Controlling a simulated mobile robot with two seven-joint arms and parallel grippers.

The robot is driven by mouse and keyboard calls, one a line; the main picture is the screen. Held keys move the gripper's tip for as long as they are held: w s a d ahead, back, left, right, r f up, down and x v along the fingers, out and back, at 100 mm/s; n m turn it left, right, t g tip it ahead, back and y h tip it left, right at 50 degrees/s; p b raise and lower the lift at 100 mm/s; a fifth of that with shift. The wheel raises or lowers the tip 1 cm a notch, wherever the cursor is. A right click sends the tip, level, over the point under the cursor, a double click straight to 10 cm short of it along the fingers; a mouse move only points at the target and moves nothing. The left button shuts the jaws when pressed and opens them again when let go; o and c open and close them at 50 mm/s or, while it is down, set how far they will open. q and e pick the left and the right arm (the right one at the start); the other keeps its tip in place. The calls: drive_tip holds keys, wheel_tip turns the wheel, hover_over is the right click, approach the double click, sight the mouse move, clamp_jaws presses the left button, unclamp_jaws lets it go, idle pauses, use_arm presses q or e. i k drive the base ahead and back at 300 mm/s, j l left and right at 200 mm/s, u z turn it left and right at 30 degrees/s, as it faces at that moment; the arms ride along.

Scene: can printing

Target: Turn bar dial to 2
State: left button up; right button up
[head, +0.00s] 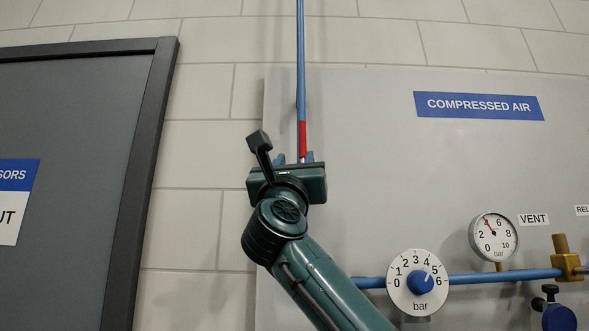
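The bar dial (401,294) is a round white plate numbered up to 6, low on the grey panel, with "bar" printed below. Its blue knob (420,282) has a white mark pointing to the upper right, near 5.
A blue vertical pipe (301,60) has a red band (302,139). A pressure gauge (499,245) has a needle near 4. A horizontal blue pipe (500,275) runs behind the dial to a brass fitting (566,262). A dark framed board (70,110) is at left.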

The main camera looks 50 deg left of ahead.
sight(418, 282)
drive_tip(key=k+l, duration=0.75)
drive_tip(key=l, duration=0.25)
